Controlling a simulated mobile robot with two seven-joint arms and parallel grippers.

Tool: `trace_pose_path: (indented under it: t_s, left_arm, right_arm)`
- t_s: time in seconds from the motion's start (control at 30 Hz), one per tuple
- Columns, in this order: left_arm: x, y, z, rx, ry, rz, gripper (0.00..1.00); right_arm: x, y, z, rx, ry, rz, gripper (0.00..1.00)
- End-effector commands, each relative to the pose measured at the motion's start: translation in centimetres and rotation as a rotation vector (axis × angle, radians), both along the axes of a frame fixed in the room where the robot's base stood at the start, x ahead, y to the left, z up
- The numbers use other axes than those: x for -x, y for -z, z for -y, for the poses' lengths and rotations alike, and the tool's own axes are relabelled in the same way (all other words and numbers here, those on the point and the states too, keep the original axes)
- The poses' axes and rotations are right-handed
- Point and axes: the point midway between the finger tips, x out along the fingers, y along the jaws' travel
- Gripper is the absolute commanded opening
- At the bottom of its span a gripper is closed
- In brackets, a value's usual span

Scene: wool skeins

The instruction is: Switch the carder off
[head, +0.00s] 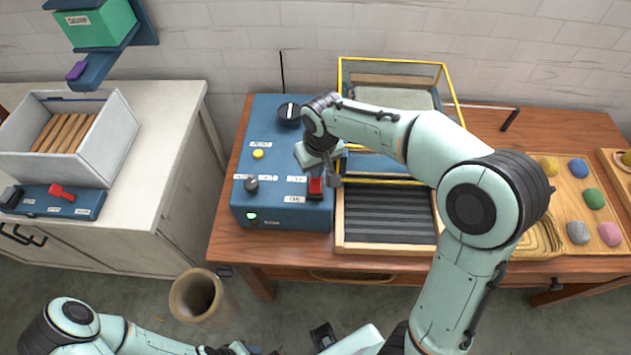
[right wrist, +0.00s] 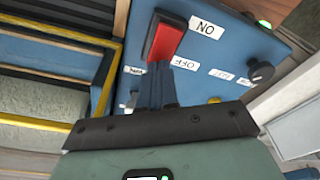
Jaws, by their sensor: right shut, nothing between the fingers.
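The carder's blue control box (head: 265,165) stands on the wooden table, with the carder's slatted bed and yellow-framed guard (head: 395,62) beside it. Its red rocker switch (head: 316,186) is near the box's front right; it also shows in the right wrist view (right wrist: 165,40), between ON and OFF labels. A small lamp (head: 251,216) on the front glows green. My right gripper (head: 331,181) is shut and empty; its tips (right wrist: 158,66) are at the switch's OFF end, and I cannot tell whether they touch. My left arm (head: 75,315) is low at left; its fingers are not clear.
A separate blue box with a red lever (head: 60,192) sits on the left cabinet. Coloured wool balls (head: 578,168) lie on a tray at right.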

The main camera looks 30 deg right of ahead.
Motion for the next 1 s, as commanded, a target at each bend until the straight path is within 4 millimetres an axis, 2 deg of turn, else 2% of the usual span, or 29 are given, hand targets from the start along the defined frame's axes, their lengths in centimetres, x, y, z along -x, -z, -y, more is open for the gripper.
trace_pose_path:
  t_s: [0.73,1.0]
  left_arm:
    - [0.5,0.9,0.0,0.0,0.0,-0.006,0.46]
    - [0.0,0.0,0.0,0.0,0.0,0.0,0.46]
  right_arm:
    - [0.0,1.2,0.0,0.0,0.0,0.0,0.0]
    - [-0.1,0.1,0.0,0.0,0.0,0.001,0.0]
